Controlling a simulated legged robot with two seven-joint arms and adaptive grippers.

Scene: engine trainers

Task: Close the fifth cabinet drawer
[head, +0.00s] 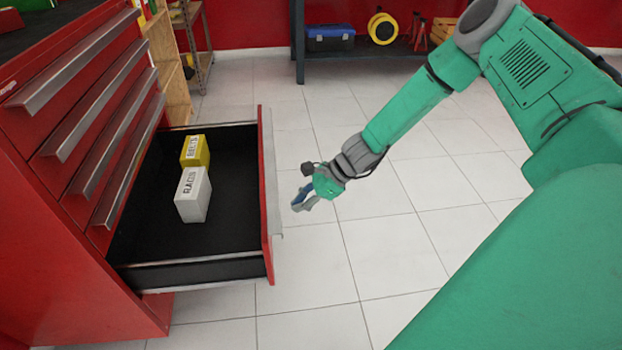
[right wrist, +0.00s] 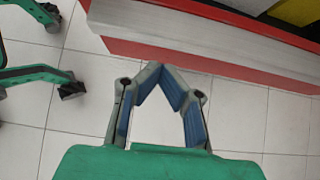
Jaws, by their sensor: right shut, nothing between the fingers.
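The red cabinet (head: 70,230) stands at the left. Its fifth drawer (head: 235,195), below several shut drawers, is pulled far out; its black inside is exposed. The drawer's red front with its pale handle strip shows in the right wrist view (right wrist: 215,52). My right gripper (head: 299,206) is to the right of the drawer front, apart from it in the head view. In the right wrist view the gripper (right wrist: 160,74) has its blue-padded fingers meeting at the tips, empty, just short of the handle strip. My left gripper is out of view.
A white box marked RAGS (head: 193,195) and a yellow box (head: 195,151) stand inside the drawer. Tiled floor (head: 310,280) is clear right of the drawer. A dark bench (head: 340,58) with a blue toolbox (head: 330,38) stands at the back.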

